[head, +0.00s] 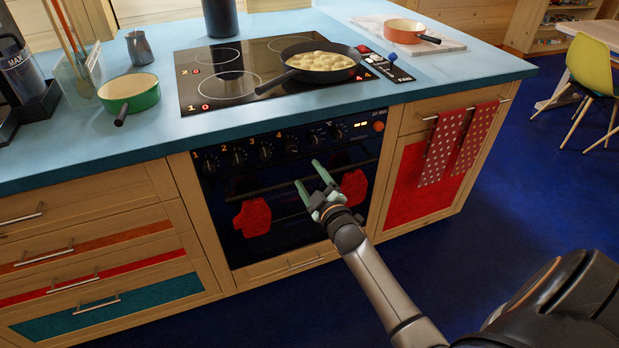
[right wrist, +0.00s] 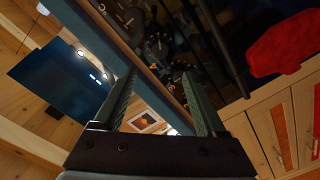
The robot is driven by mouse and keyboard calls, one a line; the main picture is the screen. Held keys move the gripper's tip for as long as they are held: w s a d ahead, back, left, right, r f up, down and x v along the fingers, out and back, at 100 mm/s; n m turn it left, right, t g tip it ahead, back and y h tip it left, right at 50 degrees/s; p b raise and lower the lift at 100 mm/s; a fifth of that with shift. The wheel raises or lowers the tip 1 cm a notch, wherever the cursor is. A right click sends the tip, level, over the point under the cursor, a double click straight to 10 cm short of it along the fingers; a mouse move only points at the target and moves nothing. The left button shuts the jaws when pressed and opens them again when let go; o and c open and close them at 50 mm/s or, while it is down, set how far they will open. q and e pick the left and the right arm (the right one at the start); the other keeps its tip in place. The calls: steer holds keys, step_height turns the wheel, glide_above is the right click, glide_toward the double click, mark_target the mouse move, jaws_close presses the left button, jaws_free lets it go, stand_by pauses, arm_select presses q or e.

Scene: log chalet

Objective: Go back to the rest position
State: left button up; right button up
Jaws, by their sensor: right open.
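My right gripper (head: 313,182) is open and empty in the head view, in front of the black oven (head: 290,215) below the blue counter. Its two green fingers stand apart, close to the oven door handle; I cannot tell whether they touch it. In the right wrist view the fingers (right wrist: 160,105) are spread with nothing between them. My left gripper is not in view.
A black pan (head: 318,66) with pale food sits on the cooktop (head: 222,70). A green pot (head: 131,95) stands left, an orange pan (head: 404,30) at the back right. Dotted red towels (head: 440,148) hang on the right cabinet.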

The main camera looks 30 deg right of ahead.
stand_by(0.5)
arm_select(q)
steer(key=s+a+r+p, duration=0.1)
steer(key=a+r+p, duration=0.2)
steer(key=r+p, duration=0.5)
steer(key=p, duration=0.3)
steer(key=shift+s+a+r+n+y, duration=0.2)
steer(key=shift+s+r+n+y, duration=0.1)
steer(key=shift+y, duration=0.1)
arm_select(e)
steer(key=s+a+f+m+g+y, duration=0.2)
steer(key=s+a, duration=0.7)
steer(key=s, duration=0.5)
steer(key=s+a+f+m+g+y, duration=0.3)
steer(key=s+a+g, duration=0.3)
steer(key=s+a, duration=0.4)
steer(key=s+f, duration=0.1)
steer(key=s, duration=0.3)
steer(key=shift+y, duration=0.4)
